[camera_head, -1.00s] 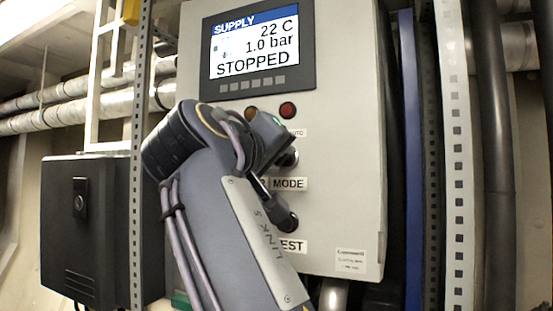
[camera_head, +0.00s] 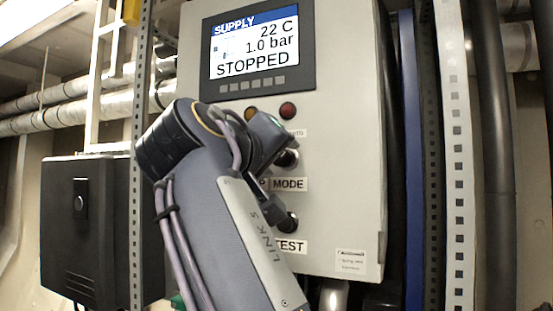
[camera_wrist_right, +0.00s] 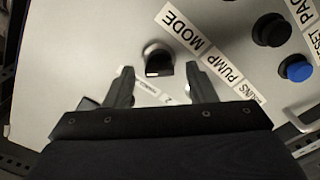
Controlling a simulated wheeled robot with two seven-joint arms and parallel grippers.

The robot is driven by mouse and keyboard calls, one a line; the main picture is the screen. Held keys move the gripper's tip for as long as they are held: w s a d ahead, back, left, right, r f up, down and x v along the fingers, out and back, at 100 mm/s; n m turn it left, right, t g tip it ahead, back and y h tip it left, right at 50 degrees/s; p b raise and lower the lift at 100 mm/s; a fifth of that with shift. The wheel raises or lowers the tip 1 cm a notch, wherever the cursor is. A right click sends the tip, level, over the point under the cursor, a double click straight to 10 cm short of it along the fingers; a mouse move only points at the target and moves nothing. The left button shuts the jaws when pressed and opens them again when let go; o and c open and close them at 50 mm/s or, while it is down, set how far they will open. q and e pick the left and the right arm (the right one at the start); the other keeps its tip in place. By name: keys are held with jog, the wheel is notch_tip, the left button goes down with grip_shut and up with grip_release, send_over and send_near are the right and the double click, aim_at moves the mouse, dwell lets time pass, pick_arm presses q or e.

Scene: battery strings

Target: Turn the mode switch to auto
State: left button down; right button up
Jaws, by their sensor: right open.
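In the right wrist view the mode switch (camera_wrist_right: 158,62) is a black knob in a light ring, pointer direction hard to tell. My right gripper (camera_wrist_right: 160,76) is open, with a fingertip on each side of the knob and visible gaps between. In the head view my right gripper (camera_head: 265,190) is partly hidden by its own arm, just left of the knob. My left gripper is not in view.
The display (camera_head: 257,47) reads STOPPED. A red lamp (camera_head: 288,110) sits below it. Another dark knob (camera_head: 288,222) is above the TEST label. In the right wrist view a black button (camera_wrist_right: 271,29) and a blue button (camera_wrist_right: 296,67) lie to the right. A black box (camera_head: 80,230) hangs left.

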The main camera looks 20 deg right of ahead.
jog(key=v, duration=0.7)
jog(key=shift+b, duration=0.35)
jog(key=shift+a, duration=0.1)
